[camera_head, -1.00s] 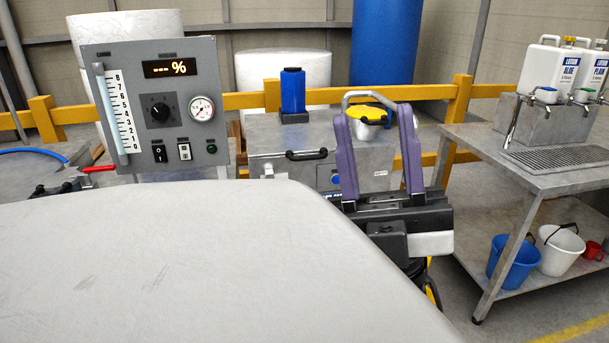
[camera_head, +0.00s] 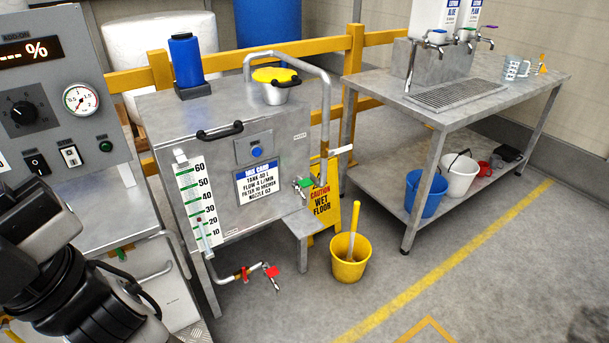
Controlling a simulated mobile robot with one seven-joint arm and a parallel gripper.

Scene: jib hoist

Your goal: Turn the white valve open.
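A steel tank cart (camera_head: 222,135) stands in the middle of the view. A steel pipe (camera_head: 327,100) loops from its top and runs down its right side. A small white lever (camera_head: 340,149) sits on this pipe and sticks out to the right, roughly level. It looks like the white valve's handle. My gripper's fingers are not in view. Only dark parts of my arm show at the lower left, well apart from the white lever.
A wet floor sign (camera_head: 325,205) and yellow bucket (camera_head: 350,258) stand nearby. A steel table (camera_head: 520,90) is at right; floor in front is open.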

